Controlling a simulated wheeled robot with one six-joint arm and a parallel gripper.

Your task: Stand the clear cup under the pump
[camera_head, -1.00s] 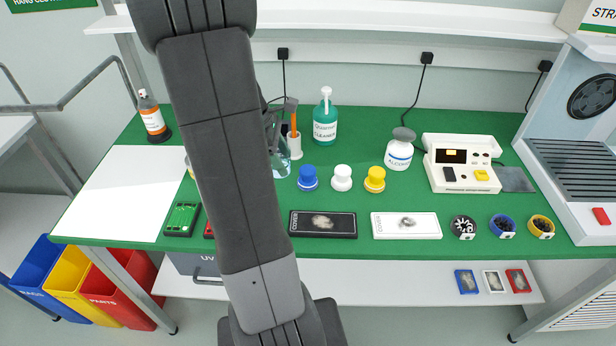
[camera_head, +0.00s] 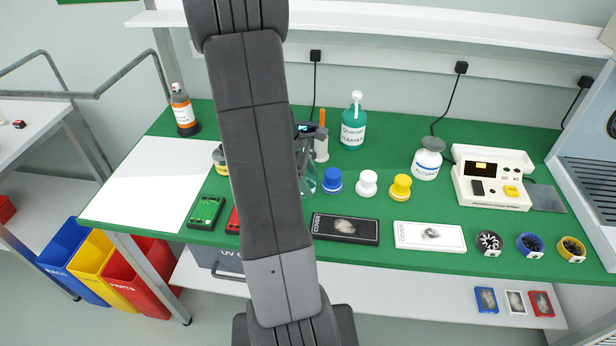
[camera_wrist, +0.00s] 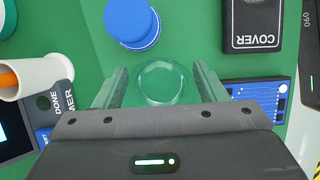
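The clear cup (camera_wrist: 165,83) is see-through and shows as a round outline between my two fingers in the wrist view. In the head view the clear cup (camera_head: 308,182) stands on the green bench, partly hidden behind my arm. My gripper (camera_wrist: 162,82) has its fingers apart, one on each side of the cup. Slim gaps seem to show between fingers and cup, so I see no firm grasp. A teal cleaner bottle with a white pump top (camera_head: 353,125) stands behind and right of the cup. A white alcohol bottle with a grey top (camera_head: 427,162) stands farther right.
A blue-capped pot (camera_head: 332,181) stands close right of the cup, with white (camera_head: 366,184) and yellow (camera_head: 400,187) ones beyond. A white pen holder (camera_head: 321,150) is behind. A black cover box (camera_head: 345,228) lies in front. Bare green bench lies before the alcohol bottle.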

